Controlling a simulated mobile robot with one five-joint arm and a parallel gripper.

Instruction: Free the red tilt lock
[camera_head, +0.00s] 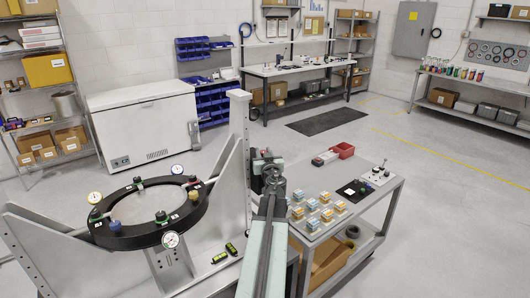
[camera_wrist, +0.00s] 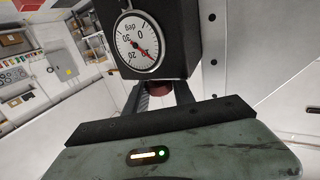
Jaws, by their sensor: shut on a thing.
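The red tilt lock (camera_wrist: 158,90) shows as a small dark red part under a black housing, in the upper middle of the wrist view. The two fingers of my gripper (camera_wrist: 160,96) are on either side of it and shut on it; the fingers hide much of it. On the housing is a round white dial (camera_wrist: 137,41) marked in degrees, with a red needle pointing to the lower right. In the head view my gripper (camera_head: 268,165) is at the fixture's upright post (camera_head: 240,130); the lock cannot be made out there.
A black ring (camera_head: 150,238) with several gauges and coloured knobs is held in the grey fixture at left.

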